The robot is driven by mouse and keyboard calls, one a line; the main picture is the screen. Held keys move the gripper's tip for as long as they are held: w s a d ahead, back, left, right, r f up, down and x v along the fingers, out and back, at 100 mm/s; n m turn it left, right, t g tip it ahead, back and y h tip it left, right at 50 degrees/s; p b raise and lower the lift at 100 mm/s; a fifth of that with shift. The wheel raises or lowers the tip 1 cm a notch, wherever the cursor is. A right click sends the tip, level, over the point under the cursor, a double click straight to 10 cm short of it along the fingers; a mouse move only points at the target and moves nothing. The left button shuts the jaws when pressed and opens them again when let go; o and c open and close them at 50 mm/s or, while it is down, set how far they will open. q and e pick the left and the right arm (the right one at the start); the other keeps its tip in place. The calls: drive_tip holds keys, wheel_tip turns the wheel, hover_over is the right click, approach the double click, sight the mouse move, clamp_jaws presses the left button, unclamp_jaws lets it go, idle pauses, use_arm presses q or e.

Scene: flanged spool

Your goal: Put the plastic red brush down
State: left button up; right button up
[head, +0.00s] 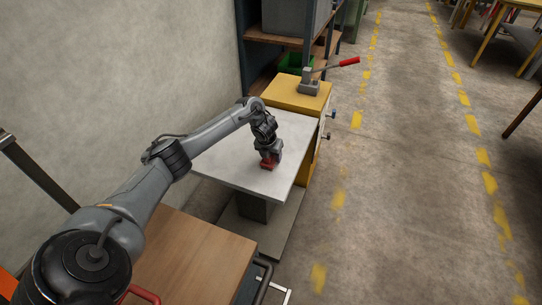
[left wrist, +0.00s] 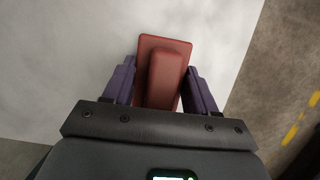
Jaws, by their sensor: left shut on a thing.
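The red brush (head: 268,164) is at the white table top (head: 231,170), near its middle. In the left wrist view the brush (left wrist: 163,52) shows as a red block with a raised narrower part. My left gripper (head: 268,158) points down over the table and is shut on the brush. In the left wrist view its two fingers (left wrist: 160,80) stand on either side of the raised part. I cannot tell whether the brush's underside touches the table top. My right gripper is not in view.
A yellow cabinet (head: 290,97) with a red-handled lever tool (head: 310,84) adjoins the table's far end. A wooden-topped surface (head: 190,258) is in front, and a wall (head: 120,70) is at left. The table top around the brush is clear.

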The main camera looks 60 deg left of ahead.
use_arm(q)
drive_tip(key=shift+f, duration=0.15)
drive_tip(key=o, duration=1)
drive_tip(key=shift+r, duration=0.4)
drive_tip(key=p+v, duration=0.5)
drive_tip(key=v, duration=0.5)
drive_tip(key=shift+r, duration=0.25)
drive_tip(key=shift+s+d+r+p, duration=0.15)
drive_tip(key=shift+s+r+p, duration=0.05)
drive_tip(key=shift+r+p, duration=0.35)
